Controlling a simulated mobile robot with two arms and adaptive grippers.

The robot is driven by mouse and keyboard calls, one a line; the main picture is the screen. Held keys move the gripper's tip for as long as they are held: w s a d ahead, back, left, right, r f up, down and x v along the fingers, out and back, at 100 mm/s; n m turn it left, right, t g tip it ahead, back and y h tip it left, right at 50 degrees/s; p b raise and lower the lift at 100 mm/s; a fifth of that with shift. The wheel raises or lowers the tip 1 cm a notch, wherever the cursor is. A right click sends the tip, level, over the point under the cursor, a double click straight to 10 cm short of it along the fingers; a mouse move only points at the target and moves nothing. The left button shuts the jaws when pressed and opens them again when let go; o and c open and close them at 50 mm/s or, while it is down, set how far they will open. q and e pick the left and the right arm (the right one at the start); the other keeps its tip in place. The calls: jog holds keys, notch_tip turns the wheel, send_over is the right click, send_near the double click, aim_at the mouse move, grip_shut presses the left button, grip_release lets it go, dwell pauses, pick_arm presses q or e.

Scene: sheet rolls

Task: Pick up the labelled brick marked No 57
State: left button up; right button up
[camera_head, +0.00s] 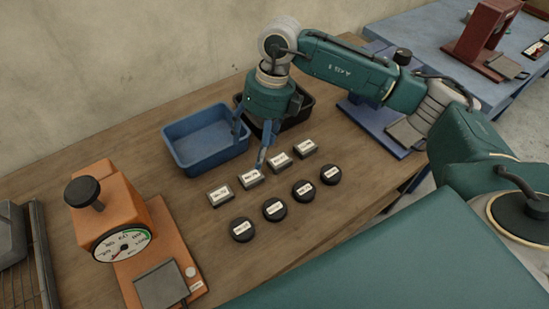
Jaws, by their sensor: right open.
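Several grey labelled bricks stand in a slanted row on the wooden table: a nearest brick (220,196), a second brick (250,179), a third brick (279,162) and a farthest brick (305,148). Their white labels are too small to read surely, so I cannot tell which is No 57. My right gripper (251,148) is open and empty, pointing down above the table between the blue tray and the bricks. One blue finger shows close by the second brick; I cannot tell whether it touches. The other finger is in front of the blue tray's edge. My left gripper is not in view.
Several black round labelled pieces (275,209) form a row in front of the bricks. A blue tray (180,133) and a black tray (312,106) stand behind. An orange dial scale (118,212) is at left. A blue table (436,40) is at back right.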

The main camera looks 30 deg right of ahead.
jog(key=w+d+h, duration=0.1)
jog(key=d+h, duration=0.1)
jog(key=d, duration=0.5)
send_over(280, 159)
jog(key=f, duration=0.3)
jog(key=shift+w+d+f+m+h+p, duration=0.1)
jog(key=shift+d+f+m+h+p, duration=0.2)
jog(key=shift+f+m+p, duration=0.1)
jog(key=shift+f, duration=0.25)
jog(key=f, duration=0.1)
jog(key=f+p, duration=0.1)
jog(key=f, duration=0.1)
jog(key=f+p, duration=0.1)
jog(key=f, duration=0.1)
jog(key=shift+a, duration=0.35)
jog(key=shift+f, duration=0.25)
jog(key=c, duration=1.4)
